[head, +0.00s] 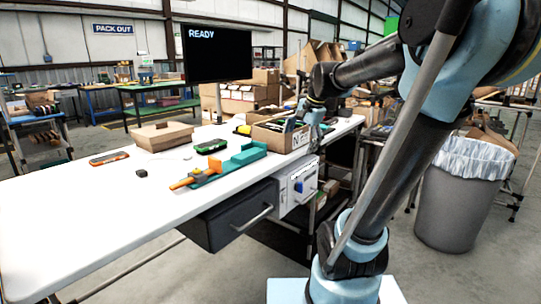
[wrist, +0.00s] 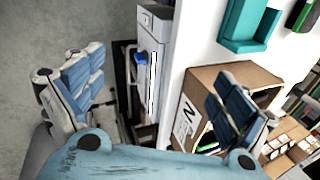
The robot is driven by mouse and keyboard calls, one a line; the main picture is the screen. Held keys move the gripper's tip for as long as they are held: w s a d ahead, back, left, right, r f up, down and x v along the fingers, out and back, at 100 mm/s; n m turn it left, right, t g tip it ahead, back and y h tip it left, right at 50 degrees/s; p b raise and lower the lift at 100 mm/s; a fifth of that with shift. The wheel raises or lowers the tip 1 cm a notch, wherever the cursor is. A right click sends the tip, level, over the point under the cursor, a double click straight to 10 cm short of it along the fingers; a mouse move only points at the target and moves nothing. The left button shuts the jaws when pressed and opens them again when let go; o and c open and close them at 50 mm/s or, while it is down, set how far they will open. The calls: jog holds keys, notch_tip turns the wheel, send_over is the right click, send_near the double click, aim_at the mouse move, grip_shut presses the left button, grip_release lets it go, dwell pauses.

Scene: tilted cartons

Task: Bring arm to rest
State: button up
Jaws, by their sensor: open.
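My arm reaches from the right over the white table (head: 85,215), and its wrist hangs at the table's right part. My gripper (wrist: 155,98) is open, its two blue padded fingers wide apart with nothing between them. In the head view it is small and partly hidden beside an open carton. That brown carton (head: 268,138) has a white label and holds several items. In the wrist view the carton (wrist: 196,82) lies behind the right finger, which covers part of it. I cannot tell whether they touch.
A flat brown box (head: 161,137), a teal holder (head: 248,154), an orange tool (head: 190,181) and a green item (head: 211,146) lie on the table. A dark drawer (head: 228,220) hangs below. A grey bin (head: 455,210) stands right. The table's left front is clear.

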jog(key=s+d+f+n+h, duration=0.1)
jog(key=s+d+f+n, duration=0.1)
jog(key=s+f, duration=0.4)
jog(key=s+d+f+n+g+h, duration=0.1)
jog(key=s+d+f+n, duration=0.2)
jog(key=s+f, duration=0.4)
jog(key=s+d+f+n, duration=0.3)
jog(key=s+f, duration=0.3)
jog(key=s, duration=0.3)
jog(key=shift+s+d+f+n+h, duration=0.15)
jog(key=shift+s+f+n+h, duration=0.2)
jog(key=shift+n, duration=0.45)
jog(key=shift+r, duration=0.1)
